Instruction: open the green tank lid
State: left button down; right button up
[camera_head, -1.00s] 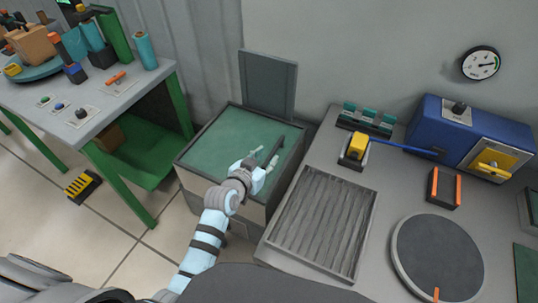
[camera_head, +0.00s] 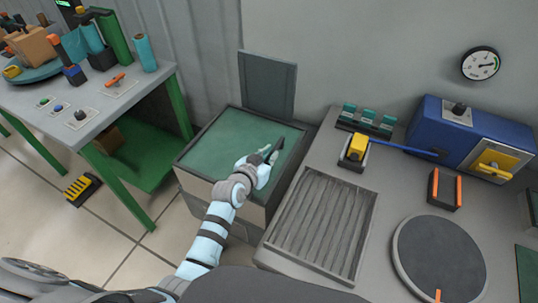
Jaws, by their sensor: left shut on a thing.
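The green tank lid (camera_head: 228,138) lies flat on top of the grey tank (camera_head: 188,188), left of the grey worktop. A dark bar handle (camera_head: 278,145) stands at the lid's right side. My left gripper (camera_head: 268,156) is shut on this handle, and its fingers hide part of the bar. My left arm reaches up to it from the bottom of the view. My right gripper is not in view.
A grey panel (camera_head: 268,84) stands upright behind the tank. The grey worktop (camera_head: 375,250) on the right carries a ribbed tray (camera_head: 322,222), a round dark disc (camera_head: 440,255) and a blue machine (camera_head: 465,135). A green-legged table (camera_head: 115,105) stands at the left.

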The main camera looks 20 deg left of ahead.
pick_arm(q)
jog(key=shift+r, duration=0.1)
jog(key=shift+r, duration=0.25)
jog(key=w+a+r+n+h+p, duration=0.1)
jog(key=a+r+n+p, duration=0.1)
jog(key=a+r, duration=0.2)
jog(key=a+r+n+h+p, duration=0.1)
jog(key=a+r, duration=0.4)
jog(key=r, duration=0.6)
jog(key=shift+w+n+h+p, duration=0.4)
jog(key=shift+n+h, duration=0.3)
jog(key=shift+n, duration=0.2)
